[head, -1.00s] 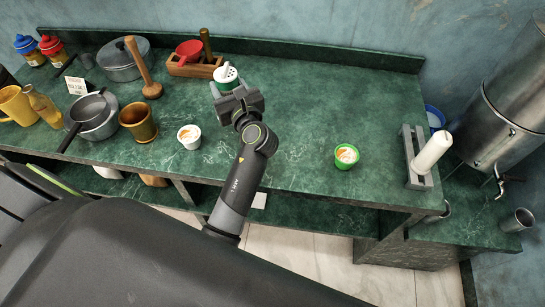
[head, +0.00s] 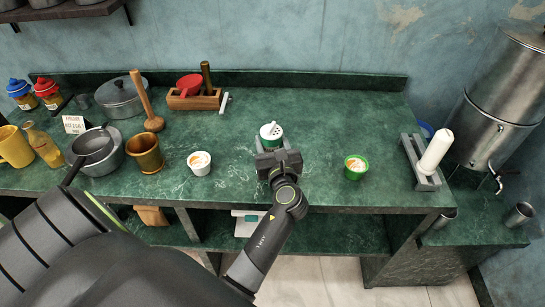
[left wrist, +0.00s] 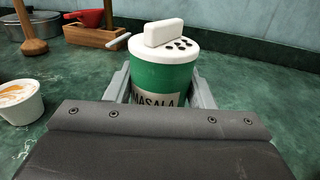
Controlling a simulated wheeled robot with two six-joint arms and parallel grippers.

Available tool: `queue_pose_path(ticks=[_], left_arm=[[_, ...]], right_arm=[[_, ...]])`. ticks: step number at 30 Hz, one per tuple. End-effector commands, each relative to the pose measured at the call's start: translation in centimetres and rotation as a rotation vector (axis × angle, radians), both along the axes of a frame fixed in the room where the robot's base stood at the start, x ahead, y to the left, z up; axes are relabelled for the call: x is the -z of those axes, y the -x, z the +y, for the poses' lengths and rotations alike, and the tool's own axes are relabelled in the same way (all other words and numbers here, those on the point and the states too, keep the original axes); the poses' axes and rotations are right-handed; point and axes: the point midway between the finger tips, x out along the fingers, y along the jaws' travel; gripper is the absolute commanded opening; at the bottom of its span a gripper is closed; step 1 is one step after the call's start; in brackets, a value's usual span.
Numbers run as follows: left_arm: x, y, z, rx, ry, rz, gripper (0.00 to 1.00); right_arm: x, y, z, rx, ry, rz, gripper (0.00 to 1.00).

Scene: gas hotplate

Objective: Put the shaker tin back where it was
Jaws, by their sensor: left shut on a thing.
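The shaker tin (head: 271,131) is green with a white, holed lid and a raised white piece on top. In the left wrist view the tin (left wrist: 163,78) faces me, upright, with a "MASALA" label partly hidden by the gripper. My left gripper (head: 278,152) is shut on it, with one finger on each side, and it also shows in the left wrist view (left wrist: 160,92). The tin's base is hidden, so I cannot tell whether it touches the counter. My right gripper is not in view.
A white cup (head: 200,163) stands left of the tin and a green cup (head: 356,168) right of it. A wooden box (head: 194,100) with a red-topped tool stands behind left, beside a thin white stick (head: 224,103). The green counter (head: 325,115) is clear behind right.

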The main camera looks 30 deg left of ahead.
Motion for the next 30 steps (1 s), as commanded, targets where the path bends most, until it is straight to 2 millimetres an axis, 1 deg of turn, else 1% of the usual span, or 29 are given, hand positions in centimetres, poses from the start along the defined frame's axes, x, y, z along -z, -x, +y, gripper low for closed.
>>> queue_pose_path(ticks=[2, 6, 9, 17, 21, 22, 27, 30], left_arm=[[0.8, 0.0, 0.0, 0.0, 0.0, 0.0, 0.23], [2.9, 0.0, 0.0, 0.0, -0.001, 0.003, 0.23], [3.9, 0.0, 0.0, 0.0, -0.001, 0.001, 0.23], [3.9, 0.0, 0.0, 0.0, 0.001, -0.002, 0.23], [4.3, 0.0, 0.0, 0.0, 0.0, -0.001, 0.23], [4.4, 0.0, 0.0, 0.0, 0.0, -0.001, 0.5], [4.3, 0.0, 0.0, 0.0, 0.001, -0.001, 0.71], [4.3, 0.0, 0.0, 0.0, 0.001, -0.001, 0.71]], right_arm=[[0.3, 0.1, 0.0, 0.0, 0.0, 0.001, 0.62], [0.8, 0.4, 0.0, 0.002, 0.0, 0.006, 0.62], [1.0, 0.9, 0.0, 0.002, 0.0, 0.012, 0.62], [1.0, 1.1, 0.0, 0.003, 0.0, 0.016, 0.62], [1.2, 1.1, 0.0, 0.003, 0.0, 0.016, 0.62], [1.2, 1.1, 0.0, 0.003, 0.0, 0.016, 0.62], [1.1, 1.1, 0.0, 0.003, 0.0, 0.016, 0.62], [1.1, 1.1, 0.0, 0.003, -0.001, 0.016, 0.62]])
